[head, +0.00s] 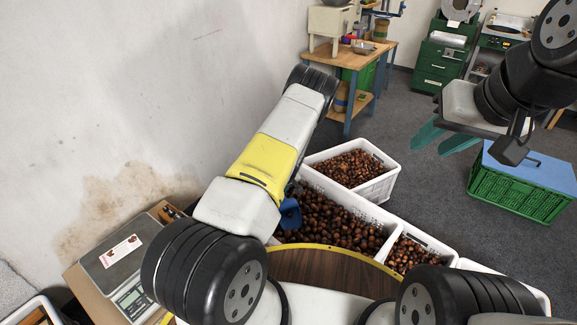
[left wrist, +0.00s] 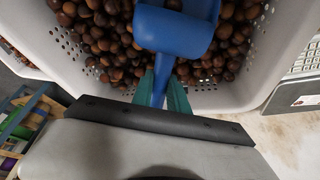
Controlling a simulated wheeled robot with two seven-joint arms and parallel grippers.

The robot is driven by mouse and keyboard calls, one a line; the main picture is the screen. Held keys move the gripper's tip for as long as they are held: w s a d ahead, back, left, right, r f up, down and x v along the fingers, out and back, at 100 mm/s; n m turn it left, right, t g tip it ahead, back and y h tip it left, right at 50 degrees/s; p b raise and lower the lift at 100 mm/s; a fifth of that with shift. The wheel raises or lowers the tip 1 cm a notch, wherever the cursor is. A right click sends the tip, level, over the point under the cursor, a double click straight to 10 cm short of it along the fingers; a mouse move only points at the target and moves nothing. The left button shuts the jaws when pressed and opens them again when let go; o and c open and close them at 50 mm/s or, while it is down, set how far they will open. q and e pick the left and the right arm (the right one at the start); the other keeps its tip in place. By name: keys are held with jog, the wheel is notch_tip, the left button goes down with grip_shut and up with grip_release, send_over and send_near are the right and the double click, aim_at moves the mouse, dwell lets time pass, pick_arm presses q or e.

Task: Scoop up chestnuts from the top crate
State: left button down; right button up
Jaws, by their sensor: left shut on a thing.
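Blue scoop (head: 290,214) shows beside my left arm in the head view, over a white crate of chestnuts. In the left wrist view, the teal fingers of my left gripper (left wrist: 168,92) are shut on the handle of the scoop (left wrist: 176,32). Its bowl lies among or just over brown chestnuts (left wrist: 110,42) in a white perforated crate (left wrist: 240,92); the exact depth is unclear. My left arm hides this gripper in the head view. My right gripper (head: 444,138) is open and empty, with its teal fingers apart, at the right.
A smaller white crate (head: 374,190) of chestnuts stands behind the large one, and another (head: 436,243) stands to its right. A scale (head: 122,255) sits at the left by the wall. A green crate (head: 510,193) with a blue top stands on the floor at the right.

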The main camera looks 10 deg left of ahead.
pick_arm(q)
jog(key=shift+g+h, duration=0.6)
jog(key=shift+g, duration=0.2)
jog(key=s+d+f, duration=0.1)
jog(key=s, duration=0.1)
jog(key=s+d+f, duration=0.1)
jog(key=s+d, duration=0.1)
jog(key=s+d+f, duration=0.1)
jog(key=s+f, duration=0.1)
jog(key=shift+d, duration=0.15)
jog(key=s+d+g, duration=0.1)
jog(key=s+d+f+h, duration=0.1)
jog(key=shift+s+f+g, duration=0.2)
jog(key=shift+s+g, duration=0.1)
jog(key=shift+g, duration=0.1)
jog(key=shift+w+a+r+h, duration=0.3)
jog(key=shift+h, duration=0.1)
jog(key=shift+w+a+r+g, duration=0.15)
jog(key=shift+g, duration=0.45)
notch_tip(320, 180, up, 7)
jog(key=w+g+h, duration=0.1)
jog(key=shift+w+a, duration=0.25)
jog(key=shift+a, duration=0.2)
jog(key=shift+r, duration=0.15)
